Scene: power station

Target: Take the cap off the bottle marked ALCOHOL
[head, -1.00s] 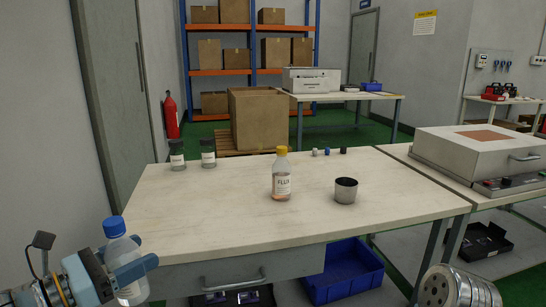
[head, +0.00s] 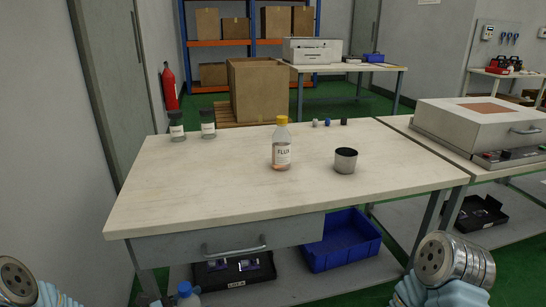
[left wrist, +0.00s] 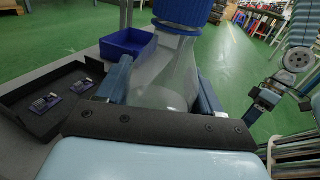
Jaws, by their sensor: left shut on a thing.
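My left gripper (left wrist: 165,100) is shut around the body of a clear bottle (left wrist: 168,75) with a ribbed blue cap (left wrist: 182,12). The cap is on the bottle, and no label is readable. In the head view only the blue cap (head: 185,288) and shoulder show at the bottom edge, below the table front. My right gripper seems to show small at the right of the left wrist view (left wrist: 262,103), apart from the bottle; its jaws are unclear. A clear bottle with a yellow cap, marked FLUX (head: 282,148), stands on the table.
The table (head: 220,185) also bears a dark metal cup (head: 345,161), two dark-capped jars (head: 177,127) (head: 208,124) and several small items at the back. Its front middle is clear. Below are a drawer (head: 230,240), a blue bin (head: 342,240) and a black tray (head: 235,272).

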